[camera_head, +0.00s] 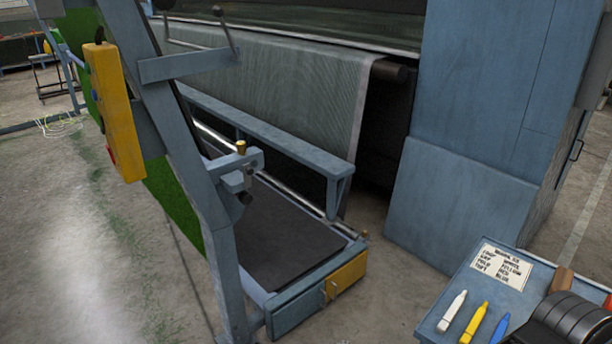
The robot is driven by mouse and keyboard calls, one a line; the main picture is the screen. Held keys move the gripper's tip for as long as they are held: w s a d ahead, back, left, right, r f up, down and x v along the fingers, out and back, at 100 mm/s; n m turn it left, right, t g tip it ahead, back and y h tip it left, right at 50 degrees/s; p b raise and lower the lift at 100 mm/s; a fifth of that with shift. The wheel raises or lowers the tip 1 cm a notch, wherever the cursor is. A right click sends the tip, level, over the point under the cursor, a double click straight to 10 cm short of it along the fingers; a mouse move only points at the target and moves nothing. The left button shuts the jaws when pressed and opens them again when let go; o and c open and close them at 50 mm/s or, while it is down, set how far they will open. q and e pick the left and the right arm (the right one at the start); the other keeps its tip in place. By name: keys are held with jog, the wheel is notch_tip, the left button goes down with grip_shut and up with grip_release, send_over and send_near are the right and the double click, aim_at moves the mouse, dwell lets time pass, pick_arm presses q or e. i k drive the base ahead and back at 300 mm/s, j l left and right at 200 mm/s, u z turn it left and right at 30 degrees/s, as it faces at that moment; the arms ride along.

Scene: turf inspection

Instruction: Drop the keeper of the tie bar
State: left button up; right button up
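A blue bracket (228,163) on the slanted blue post carries a brass-topped pin (241,147) and a small dark knob (245,198). A silver rod (300,200) runs behind it, low across the machine, to a small brass knob (364,234) at the platform's right corner. A blue bar (270,134) runs above the rod and ends in a V-shaped bracket. I cannot tell for sure which part is the tie bar's keeper; no part is labelled so. Neither of my grippers shows in this view.
A dark platform (285,245) with a yellow end block (347,273) lies low between the post and the blue cabinet (450,200). A yellow control box (115,112) hangs on the post. A blue cart top (455,285) holds crayons, a card and a black ribbed roll.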

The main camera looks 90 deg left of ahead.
aim_at(247, 171)
jog(key=i, duration=0.75)
jog(key=u, duration=3.65)
